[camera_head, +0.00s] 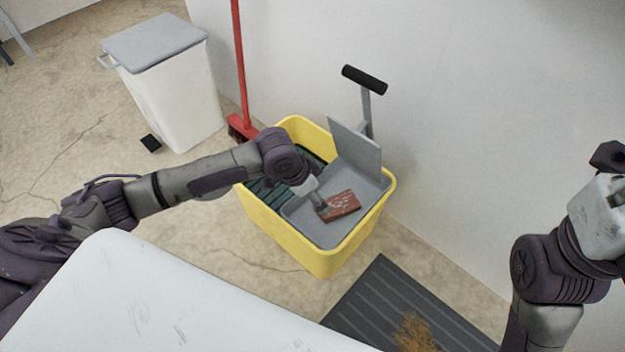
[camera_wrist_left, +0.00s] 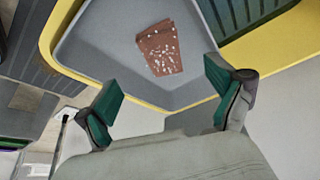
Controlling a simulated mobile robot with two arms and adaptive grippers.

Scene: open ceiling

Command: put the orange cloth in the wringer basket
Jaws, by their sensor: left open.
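The orange cloth (camera_head: 343,205) looks like a flat reddish-brown rectangle with white specks. It lies on the floor of the grey wringer basket (camera_head: 308,228), which sits in the yellow bucket (camera_head: 318,262). In the left wrist view the cloth (camera_wrist_left: 160,48) lies beyond the fingertips, inside the grey basket (camera_wrist_left: 95,50), clear of both fingers. My left gripper (camera_head: 320,203) is over the basket, beside the cloth's left end; its green-padded fingers (camera_wrist_left: 165,97) are spread with nothing between them. My right gripper (camera_head: 598,185) is partly in view at the right edge; its fingers are not clear.
The wringer's grey plate (camera_head: 356,148) and black-gripped handle (camera_head: 364,79) rise behind the basket near the wall. A red broom (camera_head: 239,70) and white bin (camera_head: 172,95) stand left. A dark ribbed mat (camera_head: 385,300) lies in front. A white surface (camera_head: 150,300) fills the lower left.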

